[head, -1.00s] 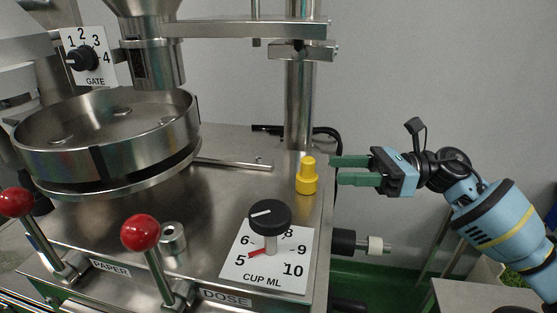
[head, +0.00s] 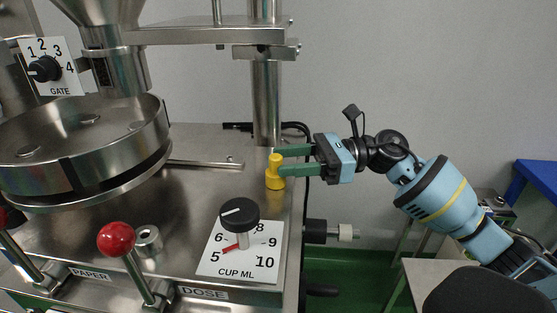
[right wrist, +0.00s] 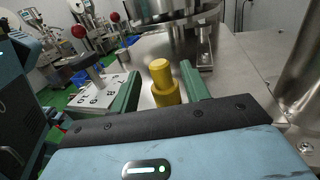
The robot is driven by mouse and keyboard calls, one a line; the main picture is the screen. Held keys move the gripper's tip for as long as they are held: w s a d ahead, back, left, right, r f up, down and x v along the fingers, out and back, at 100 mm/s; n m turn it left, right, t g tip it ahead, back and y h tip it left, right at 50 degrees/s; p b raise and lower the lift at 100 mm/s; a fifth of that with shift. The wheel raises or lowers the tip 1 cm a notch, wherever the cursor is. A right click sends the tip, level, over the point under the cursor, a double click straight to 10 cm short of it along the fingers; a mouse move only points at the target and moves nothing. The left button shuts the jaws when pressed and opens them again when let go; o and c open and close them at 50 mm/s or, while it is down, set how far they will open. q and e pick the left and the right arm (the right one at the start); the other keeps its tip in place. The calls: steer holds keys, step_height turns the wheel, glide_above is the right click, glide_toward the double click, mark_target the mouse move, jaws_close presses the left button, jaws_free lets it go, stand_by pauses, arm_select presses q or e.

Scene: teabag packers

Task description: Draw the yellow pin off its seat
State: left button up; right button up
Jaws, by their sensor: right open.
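The yellow pin (head: 275,172) stands upright on the steel machine top, near its right edge. It has a narrower knob above a wider base. My right gripper (head: 279,161) reaches in from the right, its green fingers open and level with the pin's upper part. In the right wrist view the pin (right wrist: 163,82) stands between the two spread finger tips (right wrist: 160,84), with a gap showing on the right side. Whether the left finger touches it I cannot tell. The pin's seat is hidden under its base. My left gripper is not in view.
The black CUP ML knob (head: 240,214) on its white dial plate stands in front of the pin. A steel rod (head: 205,164) lies behind left, and a steel column (head: 266,105) rises behind. A red-balled lever (head: 116,238) stands at front left.

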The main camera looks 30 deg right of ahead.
mark_target(276, 156)
steer(key=shift+w+a+r+p, duration=0.15)
steer(key=shift+w+a, duration=0.1)
steer(key=shift+a, duration=0.3)
steer(key=shift+w+a+r+p, duration=0.15)
steer(key=shift+w+a, duration=0.1)
steer(key=shift+a, duration=0.25)
steer(key=shift+w+a+f, duration=0.1)
steer(key=shift+a+f, duration=0.05)
steer(key=shift+a, duration=0.1)
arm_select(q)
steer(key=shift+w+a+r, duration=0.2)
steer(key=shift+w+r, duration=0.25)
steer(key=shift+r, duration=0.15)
arm_select(e)
steer(key=shift+c, duration=0.4)
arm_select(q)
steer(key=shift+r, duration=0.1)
arm_select(e)
jaws_close()
